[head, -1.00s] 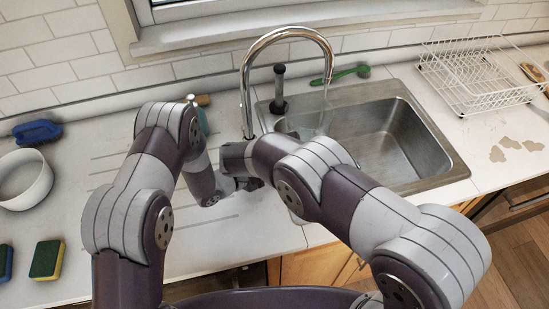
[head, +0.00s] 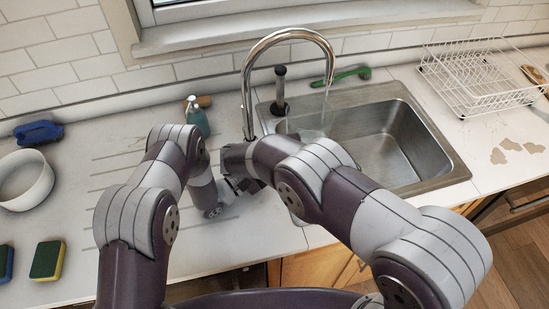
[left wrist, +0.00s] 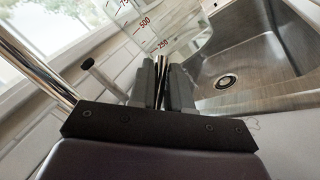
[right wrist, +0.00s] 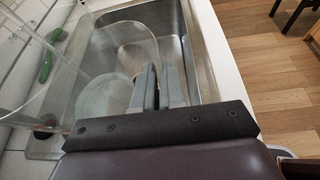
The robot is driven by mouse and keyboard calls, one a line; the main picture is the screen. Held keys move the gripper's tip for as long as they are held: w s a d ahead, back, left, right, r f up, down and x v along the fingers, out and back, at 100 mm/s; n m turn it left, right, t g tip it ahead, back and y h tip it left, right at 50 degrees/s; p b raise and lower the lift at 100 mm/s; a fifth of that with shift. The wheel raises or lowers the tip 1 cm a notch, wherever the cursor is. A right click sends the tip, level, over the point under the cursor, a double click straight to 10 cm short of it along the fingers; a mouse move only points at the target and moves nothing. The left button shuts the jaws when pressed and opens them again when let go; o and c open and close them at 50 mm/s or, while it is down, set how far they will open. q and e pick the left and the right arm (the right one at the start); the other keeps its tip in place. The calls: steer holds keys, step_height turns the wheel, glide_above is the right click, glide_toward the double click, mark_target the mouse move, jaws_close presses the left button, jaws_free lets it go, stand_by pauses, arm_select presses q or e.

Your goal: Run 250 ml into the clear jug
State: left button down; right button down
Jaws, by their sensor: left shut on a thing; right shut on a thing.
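The clear jug (head: 306,122) is under the tap spout at the left of the sink; my right arm hides its lower part. In the left wrist view the jug (left wrist: 178,18) shows red marks including 250 and 500. My left gripper (left wrist: 162,62) is shut at the jug's near side. My right gripper (right wrist: 158,70) is shut on the jug (right wrist: 92,88) too, which stretches left and ahead of its jaws. Water (head: 326,92) runs from the chrome tap (head: 285,33) towards the jug. I cannot read the water level.
The sink basin (head: 385,135) is otherwise empty. The dark tap lever (head: 280,85) stands beside the tap. A white bowl (head: 25,180) and sponges (head: 47,260) lie left; a dish rack (head: 480,75) stands right.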

arm_select(q)
steer(key=c, duration=1.1)
jaws_free()
steer(key=shift+c, duration=0.2)
